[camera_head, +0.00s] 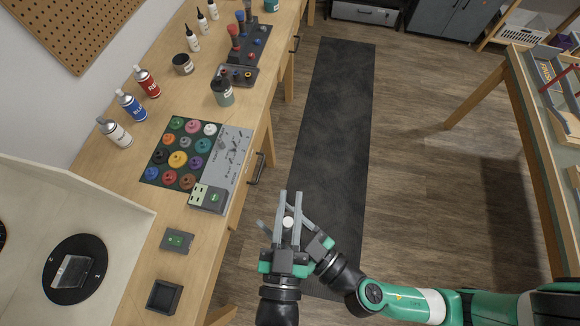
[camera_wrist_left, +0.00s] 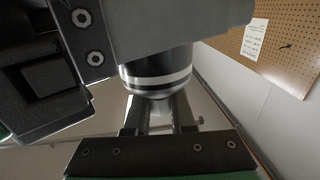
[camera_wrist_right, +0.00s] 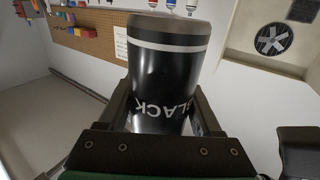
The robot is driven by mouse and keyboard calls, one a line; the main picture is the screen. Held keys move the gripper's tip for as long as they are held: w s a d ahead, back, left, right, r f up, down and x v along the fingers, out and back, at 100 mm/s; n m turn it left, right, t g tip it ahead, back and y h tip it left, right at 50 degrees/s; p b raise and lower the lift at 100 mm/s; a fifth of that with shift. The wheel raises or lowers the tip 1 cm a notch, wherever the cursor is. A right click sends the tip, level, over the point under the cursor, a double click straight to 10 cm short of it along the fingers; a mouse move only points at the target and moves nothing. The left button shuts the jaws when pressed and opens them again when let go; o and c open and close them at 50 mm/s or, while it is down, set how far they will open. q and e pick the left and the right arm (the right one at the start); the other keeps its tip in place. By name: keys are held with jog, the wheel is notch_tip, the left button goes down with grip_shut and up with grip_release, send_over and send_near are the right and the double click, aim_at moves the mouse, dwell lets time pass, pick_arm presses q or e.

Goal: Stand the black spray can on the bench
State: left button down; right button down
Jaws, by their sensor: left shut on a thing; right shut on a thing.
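The black spray can (camera_wrist_right: 162,85) is held between both grippers, over the floor in front of the bench (camera_head: 132,215). In the right wrist view its white lettering and a pale band near one end show. In the left wrist view (camera_wrist_left: 150,82) part of it shows, with the rest hidden behind a grey gripper part. In the head view only a small pale round end (camera_head: 288,222) shows among the fingers. My left gripper (camera_head: 289,212) and my right gripper (camera_head: 276,216) are both shut on the can, their fingers crossing closely.
A mat of coloured paint pots (camera_head: 146,172), a small green-topped block (camera_head: 177,240) and a dark square tray (camera_head: 164,297) lie nearer. A pale booth with a black turntable (camera_head: 92,292) stands lower left.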

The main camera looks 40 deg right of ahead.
grip_release()
notch_tip(320, 180, down, 16)
jog(key=d+m+g+y, duration=0.1)
jog(key=d+m+g, duration=0.1)
jog(key=m+g, duration=0.3)
jog(key=w+d+f+m+t+h, duration=0.2)
jog(key=w+d+m, duration=0.2)
jog(key=d+m, duration=0.35)
jog(key=w+a+r+n+t+y, duration=0.15)
jog(key=w+r, duration=0.35)
jog(key=r, duration=0.6)
jog(key=w+r+n+t, duration=0.25)
jog(key=w+r, duration=0.25)
jog(key=r, duration=0.6)
jog(key=w+a+r+n+t+y, duration=0.15)
jog(key=w+r, duration=0.35)
jog(key=r, duration=0.5)
jog(key=s+r+n+t, duration=0.3)
jog(key=r+n, duration=0.2)
jog(key=r, duration=1.7)
jog(key=s+d+r+t+h, duration=0.1)
jog(key=s+r+t, duration=0.1)
jog(key=s+r, duration=0.2)
jog(key=s+d+r+n+t, duration=0.1)
jog(key=s+r+t, duration=0.1)
jog(key=s+r, duration=0.3)
notch_tip(320, 180, up, 5)
jog(key=shift+s+d+f+n+h, duration=0.15)
jog(key=shift+s+d+n+h, duration=0.15)
jog(key=shift+h, duration=0.1)
